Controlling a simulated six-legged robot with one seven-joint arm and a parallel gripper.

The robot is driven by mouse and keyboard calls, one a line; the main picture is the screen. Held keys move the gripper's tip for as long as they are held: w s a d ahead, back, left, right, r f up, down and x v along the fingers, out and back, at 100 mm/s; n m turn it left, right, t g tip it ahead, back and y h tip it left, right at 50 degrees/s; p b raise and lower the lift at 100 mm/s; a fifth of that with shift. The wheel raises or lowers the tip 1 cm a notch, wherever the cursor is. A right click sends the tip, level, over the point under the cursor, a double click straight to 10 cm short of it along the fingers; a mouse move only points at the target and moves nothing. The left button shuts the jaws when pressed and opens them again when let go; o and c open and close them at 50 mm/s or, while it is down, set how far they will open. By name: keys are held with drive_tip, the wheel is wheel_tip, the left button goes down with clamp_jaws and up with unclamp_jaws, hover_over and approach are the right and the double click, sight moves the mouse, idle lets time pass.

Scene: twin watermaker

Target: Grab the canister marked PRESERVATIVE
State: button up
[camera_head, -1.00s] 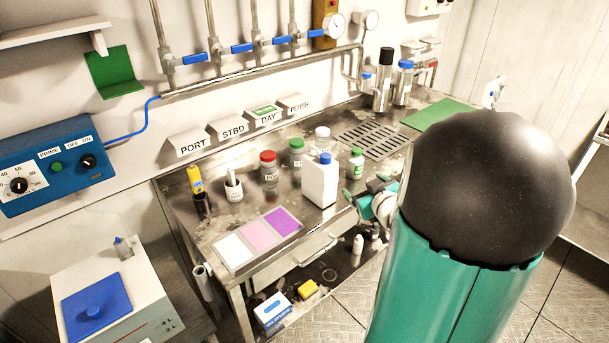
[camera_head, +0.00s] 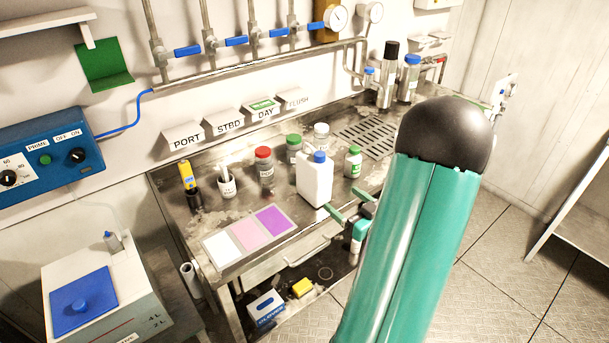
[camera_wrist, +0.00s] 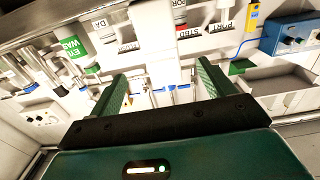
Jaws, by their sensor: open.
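A white canister (camera_head: 314,182) with a blue cap stands upright near the front edge of the steel bench. No marking on it is legible in the head view. My gripper (camera_head: 346,201) is open, just right of the canister at the bench's front edge, with its green fingers pointing toward it. In the wrist view my gripper (camera_wrist: 163,71) has its two green fingers spread with nothing held. A white body, apparently the canister (camera_wrist: 152,28), shows ahead between them at the top. I cannot tell whether either finger touches it.
A colour card (camera_head: 247,236) lies left. Tall cylinders (camera_head: 388,80) stand at the back right.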

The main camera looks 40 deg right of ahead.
sight(326, 185)
drive_tip(key=w, duration=0.5)
drive_tip(key=w+d, duration=0.1)
drive_tip(key=w, duration=0.2)
drive_tip(key=shift+w+f, duration=0.1)
drive_tip(key=shift+w, duration=0.05)
drive_tip(key=w, duration=0.5)
drive_tip(key=shift+w+d, duration=0.15)
drive_tip(key=c, duration=1.7)
drive_tip(key=shift+r, duration=0.2)
